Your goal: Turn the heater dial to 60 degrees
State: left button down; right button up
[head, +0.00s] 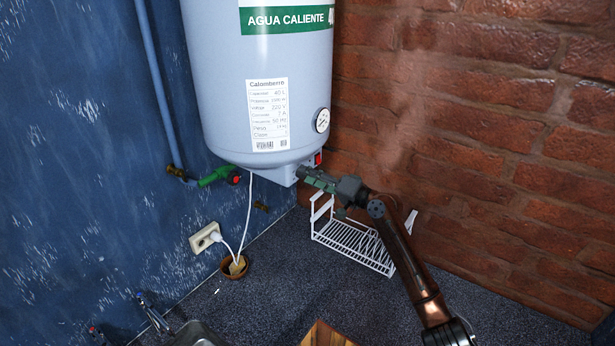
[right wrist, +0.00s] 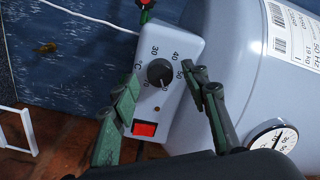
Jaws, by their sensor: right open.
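The heater (head: 225,90) is a large pale-grey tank in the corner, with a control box (head: 276,174) under it. In the right wrist view, the black round dial (right wrist: 160,72) sits on the face of this box (right wrist: 178,45), with printed numbers 30, 40 and 50 around it. Its exact setting is too small to read. My right gripper (head: 308,176) is at the box in the head view, hiding the dial there. In the right wrist view, the open green-and-black fingers of my right gripper (right wrist: 161,82) stand on either side of the dial. My left gripper is out of view.
A red switch (right wrist: 145,128) is beside the dial, and a round gauge (head: 322,120) is on the tank. A white wire rack (head: 352,246) stands below my right arm. A wall socket (head: 204,238) with a white cable is at the left. The brick wall is close on the right.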

jog(key=v, duration=1.1)
jog(key=shift+d, duration=0.1)
